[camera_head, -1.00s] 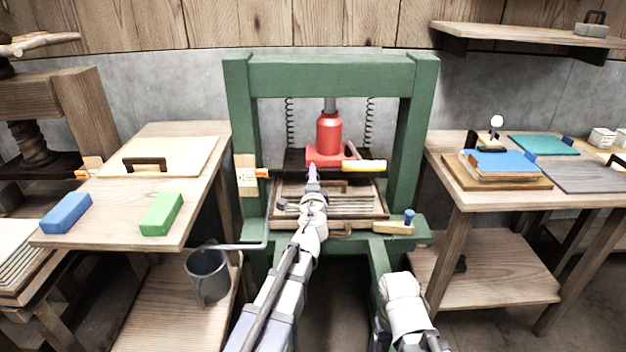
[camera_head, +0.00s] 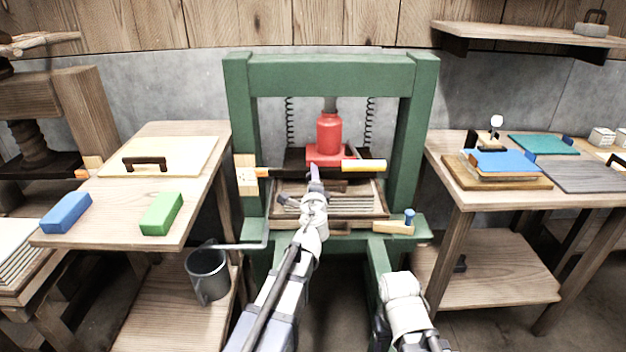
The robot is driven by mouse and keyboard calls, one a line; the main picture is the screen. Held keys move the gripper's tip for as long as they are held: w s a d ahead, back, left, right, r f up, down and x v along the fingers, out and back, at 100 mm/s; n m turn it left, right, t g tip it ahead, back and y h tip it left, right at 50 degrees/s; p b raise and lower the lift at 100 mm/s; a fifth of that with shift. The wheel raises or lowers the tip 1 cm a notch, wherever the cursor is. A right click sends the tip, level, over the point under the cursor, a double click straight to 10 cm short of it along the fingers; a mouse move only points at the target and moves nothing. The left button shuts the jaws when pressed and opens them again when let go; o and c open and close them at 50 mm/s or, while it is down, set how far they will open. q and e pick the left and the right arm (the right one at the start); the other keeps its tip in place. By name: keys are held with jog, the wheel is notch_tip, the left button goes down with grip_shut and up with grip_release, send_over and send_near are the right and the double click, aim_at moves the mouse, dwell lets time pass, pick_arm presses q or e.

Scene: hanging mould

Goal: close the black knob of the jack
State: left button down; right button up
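The red jack (camera_head: 329,135) stands upright in the green press frame (camera_head: 330,75), on a dark plate. A bar with a yellow grip (camera_head: 364,166) crosses low in front of it, to the right. I cannot make out the black knob; the jack's lower front is partly behind my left gripper. My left gripper (camera_head: 315,174) is just in front of and below the jack's base, over the slatted tray (camera_head: 355,200). Its fingers are small and seen from behind, so its opening is unclear. My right arm shows at the lower right, but its gripper is not visible.
Wooden tables flank the press. The left one holds a green block (camera_head: 161,213) and a blue block (camera_head: 66,212). A grey mug (camera_head: 208,274) is below, at left. A wooden brush (camera_head: 393,228) lies on the press's front ledge.

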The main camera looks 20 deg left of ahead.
pick_arm(q)
jog(key=shift+c, duration=1.5)
grip_release()
jog(key=v, duration=0.7)
jog(key=shift+s, duration=0.4)
jog(key=shift+d, duration=0.15)
